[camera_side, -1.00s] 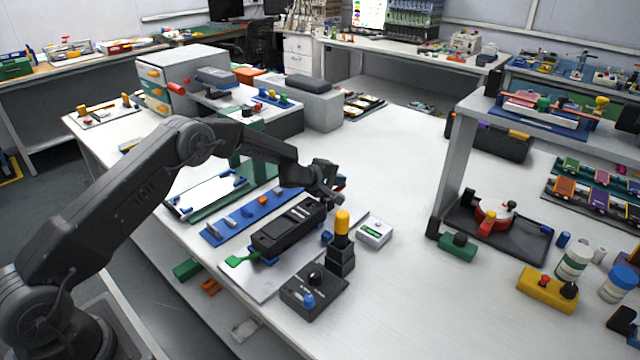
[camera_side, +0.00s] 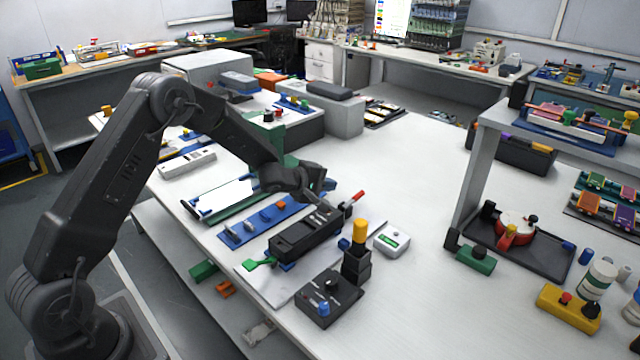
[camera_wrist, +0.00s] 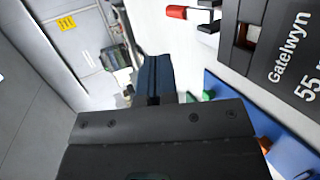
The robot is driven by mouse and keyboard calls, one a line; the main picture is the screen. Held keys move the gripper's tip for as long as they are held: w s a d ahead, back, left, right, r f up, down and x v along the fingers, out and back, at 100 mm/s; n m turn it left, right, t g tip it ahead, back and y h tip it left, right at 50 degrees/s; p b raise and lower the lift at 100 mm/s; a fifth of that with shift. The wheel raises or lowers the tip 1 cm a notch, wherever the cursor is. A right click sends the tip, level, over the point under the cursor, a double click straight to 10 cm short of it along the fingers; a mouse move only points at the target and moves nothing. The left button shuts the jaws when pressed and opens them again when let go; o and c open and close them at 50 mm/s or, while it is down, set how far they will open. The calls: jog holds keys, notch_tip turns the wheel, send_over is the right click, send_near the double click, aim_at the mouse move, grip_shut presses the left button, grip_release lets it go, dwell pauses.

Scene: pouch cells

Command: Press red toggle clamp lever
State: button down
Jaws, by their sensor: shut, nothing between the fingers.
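The red toggle clamp lever (camera_side: 355,198) sticks up at a slant from the right end of the black device (camera_side: 305,235) on the white table. Its red tip (camera_wrist: 177,12) shows at the top of the wrist view, next to the black device labelled "Gatelwyn" (camera_wrist: 285,60). My gripper (camera_side: 322,195) is shut and empty, above the device's far end and to the left of the lever, apart from it in the picture. In the wrist view my shut fingers (camera_wrist: 155,85) point away from the camera, left of and below the red tip.
A blue strip (camera_side: 262,222) with small parts lies behind the device. A black control box (camera_side: 330,298) and a black post with a yellow top (camera_side: 359,232) stand in front. A small white box (camera_side: 391,239) sits to the right. The table's middle right is clear.

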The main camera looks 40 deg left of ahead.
jog(key=shift+v, duration=1.4)
jog(key=shift+r, duration=0.1)
jog(key=s+d+r+m+g+y, duration=0.1)
jog(key=s+r+m+y, duration=0.15)
jog(key=s+r, duration=0.45)
jog(key=s+d+r+m+g+y, duration=0.15)
jog(key=s+r+m, duration=0.3)
jog(key=r, duration=0.45)
jog(key=s+d+r+m+g, duration=0.1)
jog(key=s+d+m, duration=0.3)
jog(key=s, duration=0.9)
jog(key=s+d+r+m+g+h, duration=0.1)
jog(key=s+d+m+g, duration=0.2)
jog(key=s, duration=1)
jog(key=m, duration=0.2)
jog(key=shift+d+r+m+g, duration=0.15)
jog(key=shift+d+m+g, duration=0.15)
jog(key=shift+d+g, duration=0.05)
